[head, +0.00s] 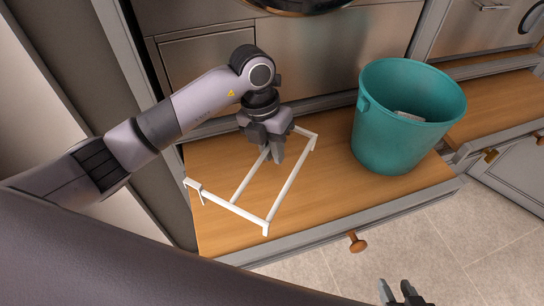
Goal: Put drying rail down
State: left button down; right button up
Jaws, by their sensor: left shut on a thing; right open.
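The drying rail is a white rectangular frame (234,209) with a cross bar, over the wooden bench top (335,200) at its left end. A short bracket at its left corner points down. My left gripper (275,156) points down over the rail's far part and is shut on it; the gripped bar is partly hidden by the fingers. I cannot tell whether the rail touches the bench top or hangs just above it. My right gripper (402,294) is open and empty at the bottom edge, over the floor and apart from the rail.
A teal bucket (390,130) stands on the bench right of the rail, with a pale thing inside. A drawer with a round wooden knob (356,242) is below the bench top. Steel appliance fronts stand behind. Bare bench lies between rail and bucket.

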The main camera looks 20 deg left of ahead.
aim_at(275, 171)
pick_arm(q)
notch_tip(275, 171, down, 3)
jog(key=shift+s+r, duration=0.1)
jog(key=shift+r, duration=0.05)
jog(key=shift+w+a+f, duration=0.1)
jog(key=shift+w+f, duration=0.15)
jog(key=c, duration=1.1)
grip_release()
notch_tip(275, 171, up, 12)
jog(key=a, duration=0.2)
jog(key=shift+w+a, duration=0.15)
jog(key=shift+w, duration=0.05)
jog(key=shift+s+f, duration=0.1)
jog(key=shift+f, duration=0.05)
